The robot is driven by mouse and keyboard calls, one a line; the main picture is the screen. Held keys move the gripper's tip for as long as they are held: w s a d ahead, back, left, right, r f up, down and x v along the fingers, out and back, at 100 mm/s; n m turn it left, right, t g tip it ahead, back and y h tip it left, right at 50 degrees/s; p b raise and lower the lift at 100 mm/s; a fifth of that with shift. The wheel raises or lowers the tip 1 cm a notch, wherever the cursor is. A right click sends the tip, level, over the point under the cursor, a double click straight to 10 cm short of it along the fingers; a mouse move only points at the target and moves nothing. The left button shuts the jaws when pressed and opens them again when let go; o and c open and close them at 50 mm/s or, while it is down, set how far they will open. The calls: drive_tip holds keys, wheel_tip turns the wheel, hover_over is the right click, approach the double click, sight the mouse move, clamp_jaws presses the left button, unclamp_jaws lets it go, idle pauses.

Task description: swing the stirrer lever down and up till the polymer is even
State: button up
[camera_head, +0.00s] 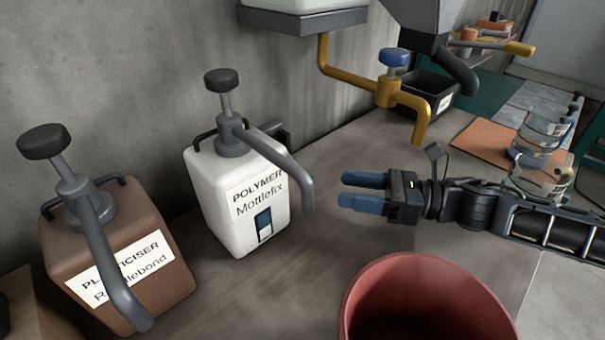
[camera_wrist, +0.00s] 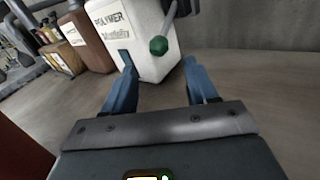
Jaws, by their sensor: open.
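The white polymer jug (camera_head: 240,195), labelled "POLYMER Mottlefix", stands upright on the bench by the wall, with a grey pump spout and a small dark window in front. It also shows in the wrist view (camera_wrist: 150,65). There, a grey lever (camera_wrist: 169,24) with a green knob (camera_wrist: 158,46) at its lower end shows against the jug. In the head view the knob is not visible. My gripper (camera_head: 343,190) is open and empty, right of the jug and apart from it, fingers pointing left. In the wrist view the knob appears between the fingertips (camera_wrist: 157,62). The polymer's evenness cannot be told.
The brown plasticiser jug (camera_head: 140,245) stands left of the polymer jug. A red bucket (camera_head: 430,285) is in front of my gripper. A yellow tap (camera_head: 388,92) with a blue knob hangs above and behind. Clear tubs (camera_head: 540,150) stand right. Bench between gripper and jug is clear.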

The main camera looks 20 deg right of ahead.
drive_tip(key=p+x, duration=0.1)
drive_tip(key=x, duration=0.6)
drive_tip(key=shift+w+a+p, duration=0.15)
drive_tip(key=shift+a+p, duration=0.05)
drive_tip(key=shift+p, duration=0.1)
drive_tip(key=shift+c, duration=0.2)
clamp_jaws()
